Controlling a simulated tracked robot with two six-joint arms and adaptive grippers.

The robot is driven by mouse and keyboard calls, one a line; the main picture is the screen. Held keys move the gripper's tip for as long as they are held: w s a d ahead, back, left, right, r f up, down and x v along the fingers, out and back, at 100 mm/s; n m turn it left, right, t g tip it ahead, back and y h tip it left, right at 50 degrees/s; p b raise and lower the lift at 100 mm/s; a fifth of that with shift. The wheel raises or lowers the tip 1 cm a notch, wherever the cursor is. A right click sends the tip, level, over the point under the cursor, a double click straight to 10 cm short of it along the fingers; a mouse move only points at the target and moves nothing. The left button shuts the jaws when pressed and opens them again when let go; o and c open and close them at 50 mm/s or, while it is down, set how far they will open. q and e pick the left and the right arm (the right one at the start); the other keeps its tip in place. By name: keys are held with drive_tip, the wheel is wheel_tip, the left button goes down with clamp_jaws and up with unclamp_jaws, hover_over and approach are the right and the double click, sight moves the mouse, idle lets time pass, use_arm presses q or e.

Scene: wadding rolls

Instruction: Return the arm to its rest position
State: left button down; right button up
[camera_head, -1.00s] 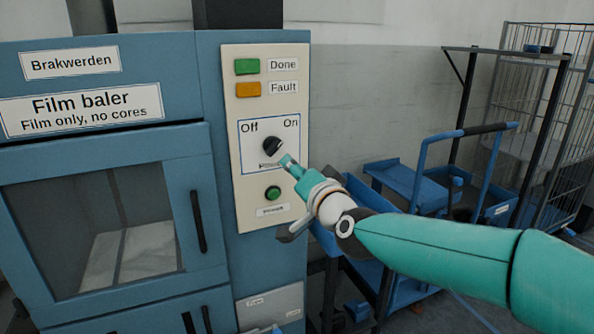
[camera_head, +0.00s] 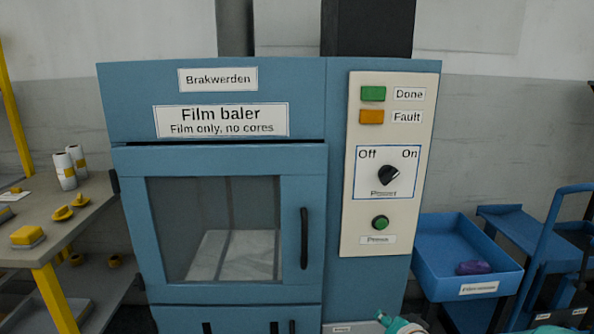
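My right gripper (camera_head: 386,319) shows only in part at the bottom edge of the head view, below the control panel. Its teal tip is apart from the panel, and the rest is cut off by the frame. I cannot tell whether it is open or shut. The black rotary knob (camera_head: 389,175) on the film baler (camera_head: 225,77) sits between the Off and On labels and leans toward the upper right, the On side. My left gripper is not in view.
The baler door (camera_head: 303,165) is closed. A green button (camera_head: 380,223) is below the knob. A blue bin (camera_head: 440,262) with a purple item (camera_head: 473,268) stands at right, beside a blue cart (camera_head: 550,240). A table (camera_head: 85,210) with rolls and yellow items is at left.

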drive_tip(key=s+a+f+n+g+y, duration=0.1)
drive_tip(key=s+a+f+g, duration=0.15)
drive_tip(key=s+f, duration=0.7)
drive_tip(key=s+a+f+n+g, duration=0.15)
drive_tip(key=s+f+g, duration=0.35)
drive_tip(key=f, duration=0.7)
drive_tip(key=s+a+f+n+g+y, duration=0.1)
drive_tip(key=s+a+f, duration=0.15)
drive_tip(key=s, duration=0.35)
drive_tip(key=s+a+f+g+y, duration=0.1)
drive_tip(key=s+f, duration=0.2)
drive_tip(key=s, duration=0.3)
drive_tip(key=s+a+n+g, duration=0.2)
drive_tip(key=s, duration=0.5)
wheel_tip(320, 180, up, 19)
drive_tip(key=p, duration=1.8)
drive_tip(key=shift+w+p, duration=0.3)
drive_tip(key=shift+w, duration=0.15)
drive_tip(key=shift+d+t, duration=0.1)
drive_tip(key=shift+t, duration=0.15)
